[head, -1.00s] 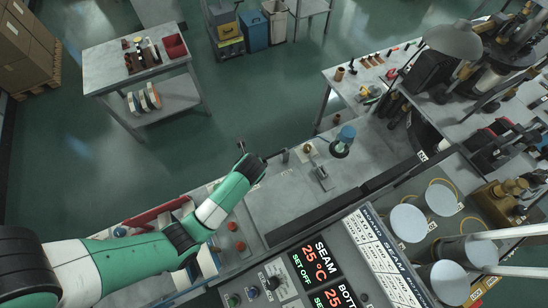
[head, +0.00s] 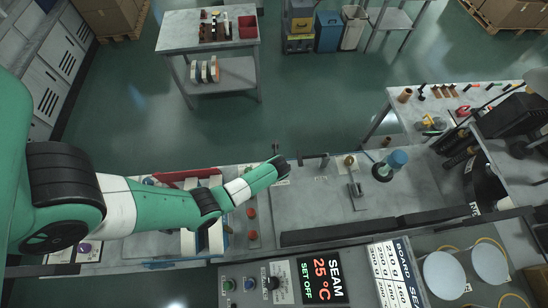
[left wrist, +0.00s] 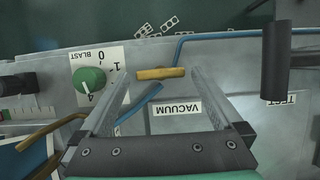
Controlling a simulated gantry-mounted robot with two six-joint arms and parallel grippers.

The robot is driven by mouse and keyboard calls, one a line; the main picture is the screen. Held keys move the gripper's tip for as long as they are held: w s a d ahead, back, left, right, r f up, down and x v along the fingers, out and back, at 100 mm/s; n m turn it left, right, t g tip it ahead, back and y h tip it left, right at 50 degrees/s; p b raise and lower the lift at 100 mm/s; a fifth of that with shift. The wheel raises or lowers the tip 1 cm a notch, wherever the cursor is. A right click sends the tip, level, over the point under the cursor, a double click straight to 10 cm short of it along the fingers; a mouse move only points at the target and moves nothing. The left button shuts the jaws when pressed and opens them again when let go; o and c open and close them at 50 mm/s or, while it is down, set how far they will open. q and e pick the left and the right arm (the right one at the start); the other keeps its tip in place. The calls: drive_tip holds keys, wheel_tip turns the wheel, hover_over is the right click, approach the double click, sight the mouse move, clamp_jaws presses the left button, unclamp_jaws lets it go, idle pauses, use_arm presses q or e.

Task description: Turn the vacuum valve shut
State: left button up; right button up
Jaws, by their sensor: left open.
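The vacuum valve's brass-coloured handle (left wrist: 160,73) lies crosswise near the VACUUM label (left wrist: 177,108) in the left wrist view, with a blue tube beside it. My left gripper (left wrist: 160,77) is open, its two fingers on either side of the handle. I cannot tell whether either finger touches the handle. In the head view my left gripper (head: 281,164) is over the back edge of the bench, and its wrist hides the valve or makes it too small to pick out. My right gripper is not in view.
A green BLAST dial (left wrist: 89,78) is left of the valve. A black cylinder (left wrist: 275,65) stands to the right by the TEST label (left wrist: 281,98). In the head view a blue-topped piece (head: 397,158) stands further right, and a SEAM control panel (head: 322,280) is in front.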

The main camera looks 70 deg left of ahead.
use_arm(q)
drive_tip(key=shift+a+f, duration=0.15)
drive_tip(key=shift+f, duration=0.15)
drive_tip(key=shift+c, duration=0.2)
drive_tip(key=c, duration=1.2)
